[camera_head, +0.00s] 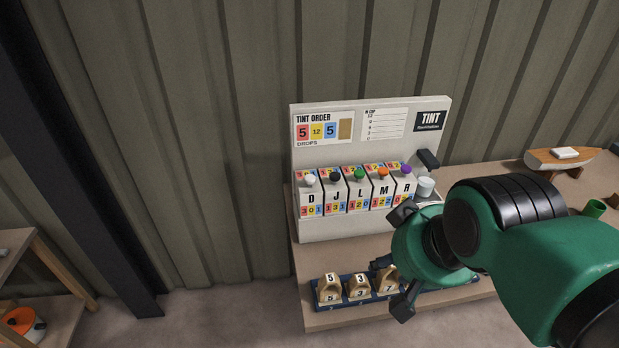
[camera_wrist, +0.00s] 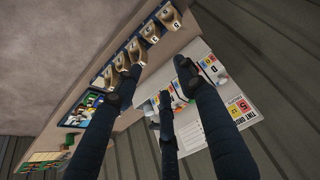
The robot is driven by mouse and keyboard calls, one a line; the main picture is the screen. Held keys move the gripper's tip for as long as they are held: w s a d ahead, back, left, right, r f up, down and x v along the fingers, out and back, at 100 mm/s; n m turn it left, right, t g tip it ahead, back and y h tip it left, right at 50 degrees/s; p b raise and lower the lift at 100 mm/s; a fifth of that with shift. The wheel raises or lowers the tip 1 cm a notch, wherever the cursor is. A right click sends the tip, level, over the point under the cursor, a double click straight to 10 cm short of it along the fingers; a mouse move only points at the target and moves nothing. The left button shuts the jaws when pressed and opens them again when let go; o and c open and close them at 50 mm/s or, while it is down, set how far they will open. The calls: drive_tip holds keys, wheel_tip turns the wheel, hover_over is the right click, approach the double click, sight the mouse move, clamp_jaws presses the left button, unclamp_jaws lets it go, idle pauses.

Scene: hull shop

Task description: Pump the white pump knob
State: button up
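The white pump knob (camera_head: 310,179) tops the leftmost canister, marked D (camera_head: 312,198), of the tint dispenser (camera_head: 296,150). Nothing touches the knob in the head view. My gripper (camera_head: 394,262) is in front of the dispenser's right part, to the right of and lower in the picture than the white knob. Its three dark fingers are spread apart and empty. The wrist view also shows the open fingers (camera_wrist: 160,80), with the D canister (camera_wrist: 208,63) partly behind one of them. I cannot clearly make out the white knob in that view.
Black (camera_head: 335,176), green (camera_head: 359,174), orange (camera_head: 383,173) and purple (camera_head: 406,169) knobs stand in the same row. A blue tray (camera_head: 350,313) with numbered wooden blocks lies in front. A white cup (camera_head: 425,185) stands right of the canisters. A boat model (camera_head: 560,160) sits farther right.

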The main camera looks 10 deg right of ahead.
clamp_jaws()
idle(1.1)
